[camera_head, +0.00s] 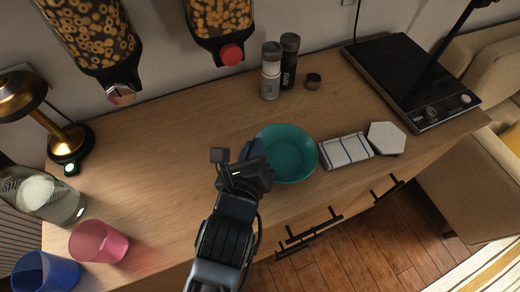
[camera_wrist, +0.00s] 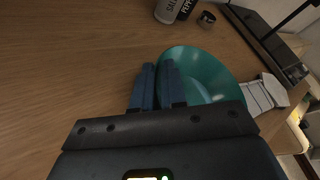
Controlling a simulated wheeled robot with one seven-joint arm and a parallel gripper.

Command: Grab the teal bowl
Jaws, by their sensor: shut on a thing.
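The teal bowl (camera_head: 288,152) stands upright on the wooden counter in the head view, near the front edge. It also shows in the wrist view (camera_wrist: 207,78), just beyond and right of my fingers. My gripper (camera_wrist: 158,85) is at the bowl's left side in the wrist view, with its two blue fingers close together and the bowl's left rim between them. In the head view my gripper (camera_head: 250,155) meets the bowl's left rim, and the wrist hides part of the fingers. The bowl looks empty.
A pink cup (camera_head: 98,242) and a blue cup (camera_head: 46,272) stand at the left. The counter's left middle is clear.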

